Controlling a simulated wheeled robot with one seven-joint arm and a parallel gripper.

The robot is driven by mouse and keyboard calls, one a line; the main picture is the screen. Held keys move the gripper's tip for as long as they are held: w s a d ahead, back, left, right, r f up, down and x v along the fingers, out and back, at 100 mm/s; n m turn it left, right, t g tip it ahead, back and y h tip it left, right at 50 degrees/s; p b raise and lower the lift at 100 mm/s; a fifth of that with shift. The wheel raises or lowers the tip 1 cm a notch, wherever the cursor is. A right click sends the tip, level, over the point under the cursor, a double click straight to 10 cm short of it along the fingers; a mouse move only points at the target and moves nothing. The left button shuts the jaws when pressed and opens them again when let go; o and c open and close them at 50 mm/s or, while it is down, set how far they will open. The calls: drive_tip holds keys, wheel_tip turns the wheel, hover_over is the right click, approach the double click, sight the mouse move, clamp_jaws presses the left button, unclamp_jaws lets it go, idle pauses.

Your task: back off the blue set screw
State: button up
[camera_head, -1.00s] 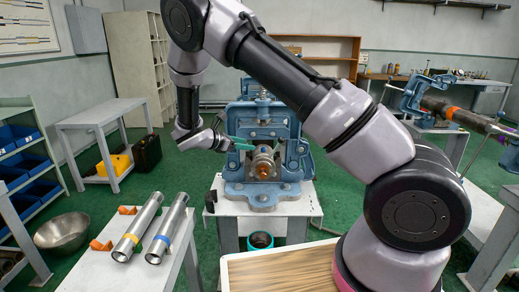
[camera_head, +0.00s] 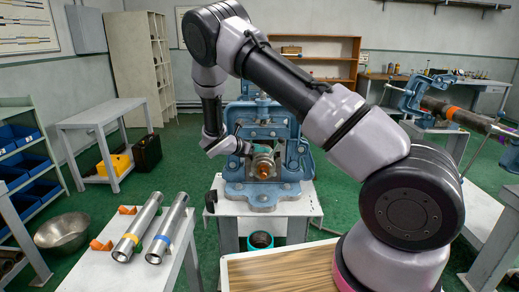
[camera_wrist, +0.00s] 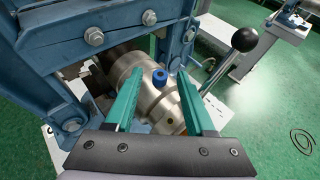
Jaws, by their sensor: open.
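The blue set screw (camera_wrist: 160,77) stands up from the top of a silver cylindrical fitting (camera_wrist: 151,96) in the wrist view. My gripper (camera_wrist: 155,88) is open, with one teal finger on either side of the screw and apart from it. The fitting sits in the blue pipe vise (camera_wrist: 60,68), which also shows in the head view (camera_head: 236,172). In the head view my gripper (camera_head: 249,150) is at the upper left of the fitting, and the screw cannot be made out there.
A lever with a black ball knob (camera_wrist: 245,40) rises right of my gripper in the wrist view. Two silver pipes (camera_head: 137,228) lie on a side bench at left. Another vise with a dark pipe (camera_head: 455,113) stands at right. Green floor is free between benches.

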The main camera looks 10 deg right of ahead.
clamp_jaws()
drive_tip(key=shift+d, duration=0.1)
drive_tip(key=n+t+y, duration=0.3)
drive_tip(key=n, duration=0.1)
drive_tip(key=shift+s+d+y, duration=0.3)
drive_tip(key=shift+s, duration=0.05)
drive_tip(key=shift+s+d+n+t+y, duration=0.15)
drive_tip(key=shift+n+t+y, duration=0.35)
drive_tip(key=shift+n+y, duration=0.4)
drive_tip(key=shift+w+d+n+t+y, duration=0.1)
drive_tip(key=shift+n+t+y, duration=0.4)
drive_tip(key=shift+n+y, duration=0.4)
